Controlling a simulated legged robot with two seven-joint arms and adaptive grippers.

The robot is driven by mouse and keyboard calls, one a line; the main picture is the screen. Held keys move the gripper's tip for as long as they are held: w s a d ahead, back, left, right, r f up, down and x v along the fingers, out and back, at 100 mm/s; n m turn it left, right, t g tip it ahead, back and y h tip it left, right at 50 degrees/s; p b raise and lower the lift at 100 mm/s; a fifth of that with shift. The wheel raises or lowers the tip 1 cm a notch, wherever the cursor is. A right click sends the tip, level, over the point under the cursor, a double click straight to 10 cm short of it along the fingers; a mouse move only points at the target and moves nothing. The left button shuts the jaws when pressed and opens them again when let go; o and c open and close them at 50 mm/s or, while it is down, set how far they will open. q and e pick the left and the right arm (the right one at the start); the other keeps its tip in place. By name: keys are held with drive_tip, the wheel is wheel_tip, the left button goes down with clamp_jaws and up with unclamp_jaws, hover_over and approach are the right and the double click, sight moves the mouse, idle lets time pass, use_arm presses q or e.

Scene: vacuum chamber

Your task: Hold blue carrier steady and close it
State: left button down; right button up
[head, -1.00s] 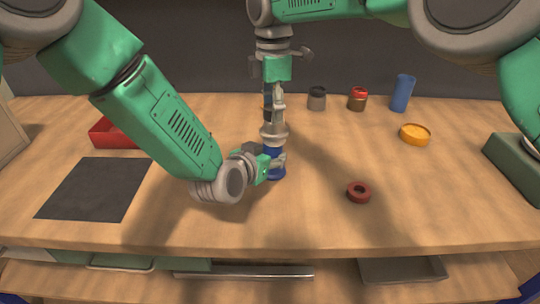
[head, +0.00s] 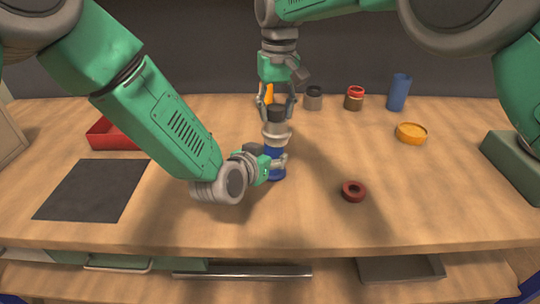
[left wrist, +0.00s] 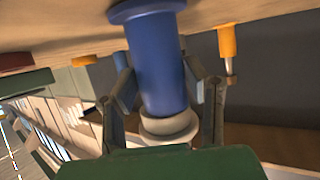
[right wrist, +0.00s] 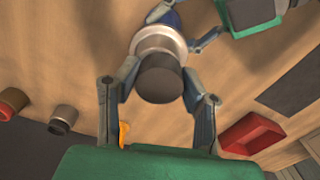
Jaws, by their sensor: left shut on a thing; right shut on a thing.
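The blue carrier (head: 275,170) stands upright on the table; it fills the middle of the left wrist view (left wrist: 158,65). A light grey collar (head: 276,138) sits on its top, with a dark cylindrical cap (head: 276,115) above it. My left gripper (head: 274,163) is shut on the carrier's blue body from the side. My right gripper (head: 277,112) points down from above, its fingers on both sides of the dark cap (right wrist: 160,80), shut on it. The seam between collar and carrier is too small to judge.
A dark red ring (head: 354,191) lies right of the carrier. An orange dish (head: 411,134), a blue cylinder (head: 398,93) and two jars (head: 313,98) (head: 354,98) stand further back. A black mat (head: 93,190) and red tray (head: 110,136) are left. The front middle table is clear.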

drive_tip(key=shift+d+f, duration=0.1)
drive_tip(key=shift+d, duration=0.1)
drive_tip(key=o, duration=1.3)
drive_tip(key=shift+r, duration=2.35)
drive_tip(key=shift+c, duration=0.6)
drive_tip(key=shift+a, duration=0.1)
